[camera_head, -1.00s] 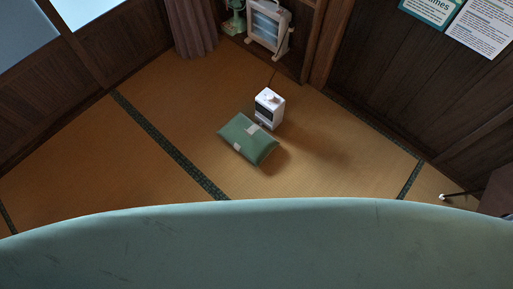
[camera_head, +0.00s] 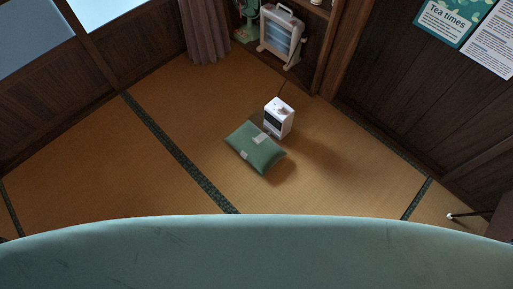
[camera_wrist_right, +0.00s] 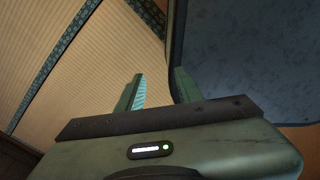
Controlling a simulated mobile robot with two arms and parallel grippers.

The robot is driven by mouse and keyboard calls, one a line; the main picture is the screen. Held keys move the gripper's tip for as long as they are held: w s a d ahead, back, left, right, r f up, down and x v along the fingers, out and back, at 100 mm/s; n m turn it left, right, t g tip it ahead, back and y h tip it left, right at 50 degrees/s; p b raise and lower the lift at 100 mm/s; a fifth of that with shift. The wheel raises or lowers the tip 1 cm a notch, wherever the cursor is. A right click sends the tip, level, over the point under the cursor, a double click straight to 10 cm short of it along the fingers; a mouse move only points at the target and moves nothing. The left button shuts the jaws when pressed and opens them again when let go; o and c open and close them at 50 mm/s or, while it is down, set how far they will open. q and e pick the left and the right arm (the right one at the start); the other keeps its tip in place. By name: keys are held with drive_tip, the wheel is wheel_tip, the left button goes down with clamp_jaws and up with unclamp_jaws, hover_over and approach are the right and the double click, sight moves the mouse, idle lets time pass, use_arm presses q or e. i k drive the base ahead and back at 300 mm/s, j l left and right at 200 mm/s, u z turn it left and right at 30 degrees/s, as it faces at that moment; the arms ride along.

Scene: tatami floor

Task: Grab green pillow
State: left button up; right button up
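The green pillow (camera_head: 254,149) lies flat on the tatami floor near the middle of the head view, with pale patches on it. It sits just in front of a small white box-shaped appliance. My right gripper (camera_wrist_right: 160,88) shows in the right wrist view with its two fingers apart and nothing between them. Tatami and a dark panel lie behind the fingers. The pillow is not visible in the right wrist view. My left gripper is not in any view.
The white appliance (camera_head: 279,117) stands close behind the pillow. A heater (camera_head: 283,38) and green fan (camera_head: 247,20) stand in the back alcove beside a curtain (camera_head: 205,30). A dark piece of furniture (camera_head: 502,222) is at the right edge. The tatami left of the pillow is clear.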

sight(253, 145)
drive_tip(key=i+l+u, duration=0.15)
drive_tip(key=u, duration=0.9)
drive_tip(key=i+l+u, duration=0.1)
drive_tip(key=l+u, duration=0.25)
drive_tip(key=l, duration=0.4)
drive_tip(key=l+u, duration=0.35)
drive_tip(key=l, duration=0.4)
drive_tip(key=l+u, duration=0.35)
drive_tip(key=l, duration=0.45)
